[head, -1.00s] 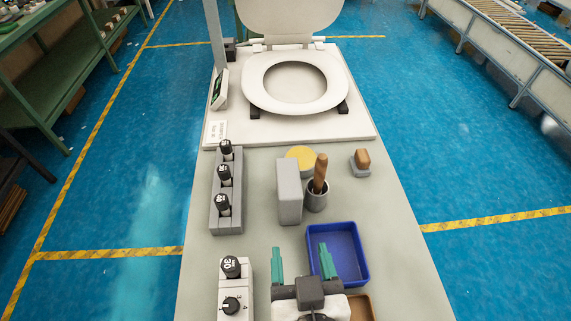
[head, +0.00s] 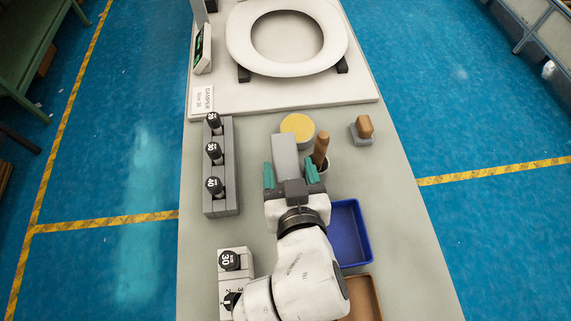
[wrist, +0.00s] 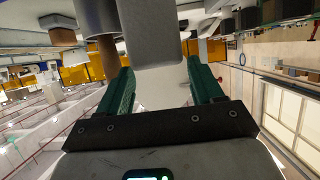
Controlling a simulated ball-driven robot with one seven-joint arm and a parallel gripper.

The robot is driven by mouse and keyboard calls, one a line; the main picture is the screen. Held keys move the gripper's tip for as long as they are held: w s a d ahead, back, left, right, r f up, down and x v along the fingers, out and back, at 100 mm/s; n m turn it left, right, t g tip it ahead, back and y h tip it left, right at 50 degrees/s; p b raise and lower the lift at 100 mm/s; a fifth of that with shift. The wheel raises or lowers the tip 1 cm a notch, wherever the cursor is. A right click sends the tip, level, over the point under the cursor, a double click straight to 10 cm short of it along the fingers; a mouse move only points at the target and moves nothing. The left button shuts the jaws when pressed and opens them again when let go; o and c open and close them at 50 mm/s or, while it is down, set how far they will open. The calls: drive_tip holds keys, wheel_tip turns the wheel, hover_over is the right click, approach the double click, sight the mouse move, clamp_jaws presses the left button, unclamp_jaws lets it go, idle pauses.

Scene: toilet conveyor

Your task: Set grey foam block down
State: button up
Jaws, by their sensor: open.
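The grey foam block (head: 285,148) stands upright on the bench, left of a grey cup. My gripper (head: 289,166) is open, its teal fingers pointing at the block, one towards each side of it. In the wrist view, which looks upside down, the block (wrist: 149,35) shows ahead between the open fingers (wrist: 160,72). I see no finger pressed on it, and how deep it sits between them is hard to tell. My gripper hides the block's lower front in the head view.
Close right of the block stand a cup with a wooden handle (head: 321,147) and a blue tray (head: 350,236). A yellow disc (head: 298,126) lies behind. A rack of black knobs (head: 221,185) is left, a toilet seat (head: 237,43) further back. Bench between rack and block is bare.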

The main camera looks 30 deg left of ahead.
sight(287, 161)
drive_tip(key=shift+f+p+x, duration=0.2)
drive_tip(key=shift+p+x, duration=0.2)
drive_tip(key=shift+x, duration=2.2)
drive_tip(key=shift+c, duration=0.3)
drive_tip(key=shift+s, duration=0.1)
drive_tip(key=c, duration=1)
drive_tip(key=shift+c, duration=0.2)
drive_tip(key=shift+r, duration=0.15)
